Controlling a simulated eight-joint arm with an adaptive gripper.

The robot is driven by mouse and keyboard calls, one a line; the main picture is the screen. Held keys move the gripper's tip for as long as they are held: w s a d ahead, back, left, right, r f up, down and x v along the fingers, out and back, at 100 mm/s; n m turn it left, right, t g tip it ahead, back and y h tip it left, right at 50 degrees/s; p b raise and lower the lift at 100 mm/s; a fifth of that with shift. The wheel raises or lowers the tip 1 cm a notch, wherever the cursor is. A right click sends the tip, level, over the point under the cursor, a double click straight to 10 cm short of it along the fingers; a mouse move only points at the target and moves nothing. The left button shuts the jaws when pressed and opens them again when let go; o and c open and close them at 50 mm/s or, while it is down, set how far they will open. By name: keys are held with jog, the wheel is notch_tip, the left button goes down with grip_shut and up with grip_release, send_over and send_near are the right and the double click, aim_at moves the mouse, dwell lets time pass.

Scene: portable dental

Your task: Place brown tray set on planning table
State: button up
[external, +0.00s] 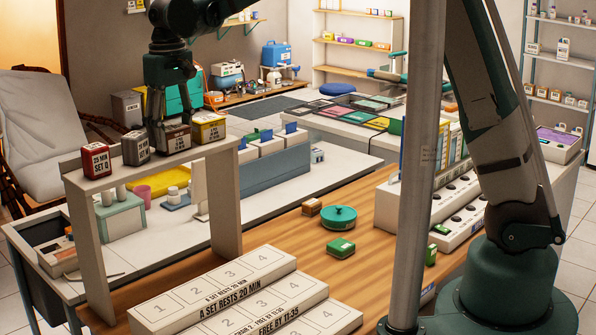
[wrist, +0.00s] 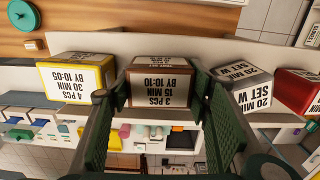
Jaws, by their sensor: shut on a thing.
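The brown tray set (external: 174,138) is a small box on the white raised shelf, between a grey box and a yellow box. In the wrist view its white label (wrist: 161,88) reads "3 PCS 15 MIN BY 10:10", upside down. My gripper (external: 166,122) points down over it, with a finger on each side, and is shut on it. The box appears to sit level with its neighbours; I cannot tell whether it is clear of the shelf. A wooden tabletop (external: 290,232) lies to the right, with a white stepped board (external: 235,300) marked with numbered squares at its front.
Grey (external: 137,148), red (external: 97,160) and yellow (external: 208,128) boxes share the shelf (external: 150,165), the grey and yellow ones close by. A teal lidded pot (external: 340,218), a green box (external: 341,248) and a small brown box (external: 312,207) stand on the wood. A grey post (external: 418,170) rises at right.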

aim_at(172, 127)
jog(key=o, duration=0.7)
jog(key=shift+f, duration=0.1)
jog(key=shift+r, duration=0.2)
jog(key=shift+r, duration=6)
